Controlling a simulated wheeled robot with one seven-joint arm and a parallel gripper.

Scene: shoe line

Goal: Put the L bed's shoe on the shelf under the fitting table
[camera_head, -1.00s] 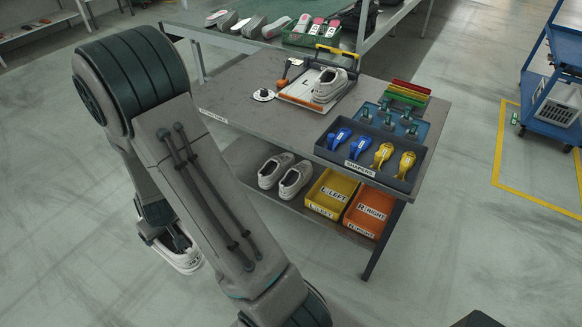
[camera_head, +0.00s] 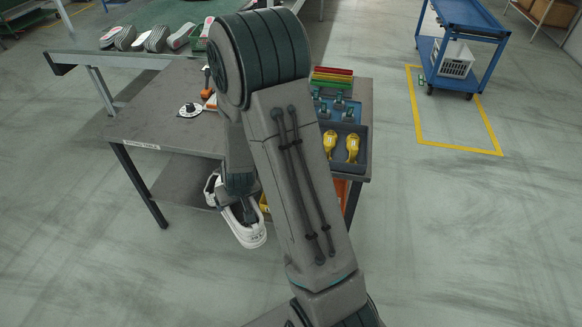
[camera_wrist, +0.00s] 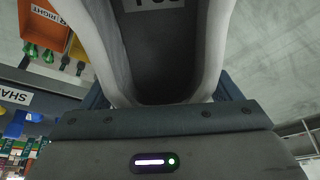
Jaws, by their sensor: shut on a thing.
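My gripper (camera_head: 240,203) is shut on a white shoe (camera_head: 248,234) and holds it at the front of the fitting table (camera_head: 160,115), near the lower shelf (camera_head: 182,182). I cannot tell whether the shoe is over the shelf. In the wrist view the held shoe's white collar and dark insole (camera_wrist: 155,60) fill the upper middle. Another white shoe (camera_head: 210,184) shows in part at the shelf, just left of my gripper. My arm hides the L bed and most of the shelf.
An orange right bin (camera_wrist: 42,28) shows in the wrist view.

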